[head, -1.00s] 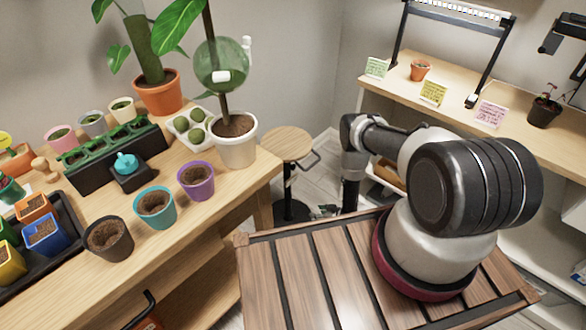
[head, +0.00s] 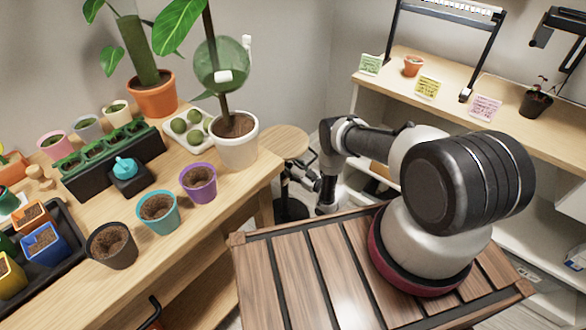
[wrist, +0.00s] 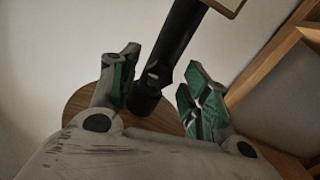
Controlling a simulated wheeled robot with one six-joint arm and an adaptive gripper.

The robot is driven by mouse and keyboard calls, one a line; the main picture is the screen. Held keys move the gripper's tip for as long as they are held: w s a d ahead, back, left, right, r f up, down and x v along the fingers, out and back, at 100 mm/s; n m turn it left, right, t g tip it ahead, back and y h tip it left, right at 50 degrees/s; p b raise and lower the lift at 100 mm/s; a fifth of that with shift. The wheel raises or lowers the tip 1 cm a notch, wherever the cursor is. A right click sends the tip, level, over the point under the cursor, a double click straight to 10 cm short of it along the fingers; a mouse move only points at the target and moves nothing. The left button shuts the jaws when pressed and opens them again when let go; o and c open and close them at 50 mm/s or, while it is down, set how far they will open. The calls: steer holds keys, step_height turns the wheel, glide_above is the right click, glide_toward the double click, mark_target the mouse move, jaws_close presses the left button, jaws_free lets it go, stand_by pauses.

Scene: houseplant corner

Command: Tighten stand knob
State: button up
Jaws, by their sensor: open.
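The stand has a round wooden top (head: 283,141) and a black post on a dark round base (head: 291,210), beside the potting table. My gripper (head: 303,172) is low beside the post, just right of it and below the top. In the wrist view, my gripper (wrist: 161,62) is open, its green-padded fingers on either side of the dark post (wrist: 178,35). A small dark fitting with a pale spot (wrist: 154,76) shows between the fingers; it may be the knob. I cannot tell whether either finger touches it. The knob is not clear in the head view.
The potting table carries a white pot (head: 234,150) with a tall plant near the stand, a purple pot (head: 198,184) and a teal pot (head: 158,211). A shelf bench (head: 480,95) stands at the right. Wall and wooden edges lie close in the wrist view.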

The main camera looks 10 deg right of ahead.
steer(key=shift+w+a, duration=0.1)
steer(key=shift+w, duration=0.05)
steer(key=c, duration=1)
steer(key=shift+c, duration=0.2)
